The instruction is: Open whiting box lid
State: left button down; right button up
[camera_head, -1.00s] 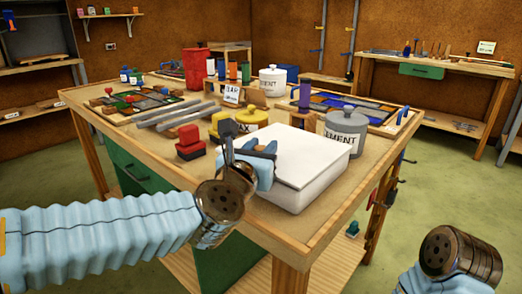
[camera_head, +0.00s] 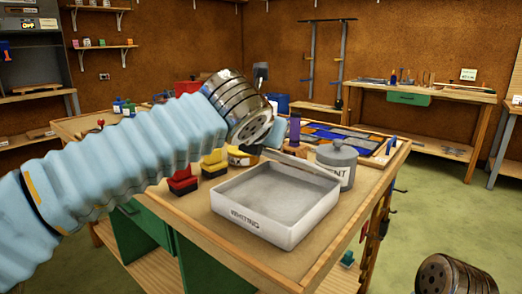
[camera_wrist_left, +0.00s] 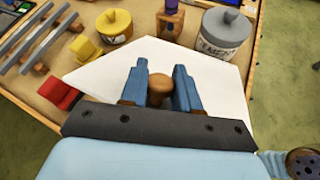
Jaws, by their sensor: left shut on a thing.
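The whiting box (camera_head: 285,236) is a low white tray-like box with a WHITING label, near the front edge of the workbench in the head view. Its top is uncovered and its pale grey inside shows. The white lid (camera_wrist_left: 225,92) fills the middle of the left wrist view, with a round brown knob (camera_wrist_left: 158,95). My left gripper (camera_wrist_left: 160,70) is shut on the knob, a blue finger on each side. In the head view my left arm hides most of the gripper, and I cannot clearly make out the lid there. My right gripper is out of view.
A grey cement canister (camera_head: 337,165) stands just behind the box. Red and yellow blocks (camera_head: 183,182) and a yellow pot (camera_head: 242,158) are close to its left. The workbench (camera_head: 365,195) has a narrow bare strip to the right of the box.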

pick_arm(q)
jog(key=shift+w+d+r+g, duration=0.35)
jog(key=shift+w+r+g, duration=0.1)
jog(key=shift+r, duration=0.15)
jog(key=c, duration=0.9)
grip_release()
jog(key=v, duration=1.3)
jog(key=shift+s+d+r, duration=0.1)
jog(key=shift+s+r, duration=0.1)
jog(key=shift+s, duration=0.15)
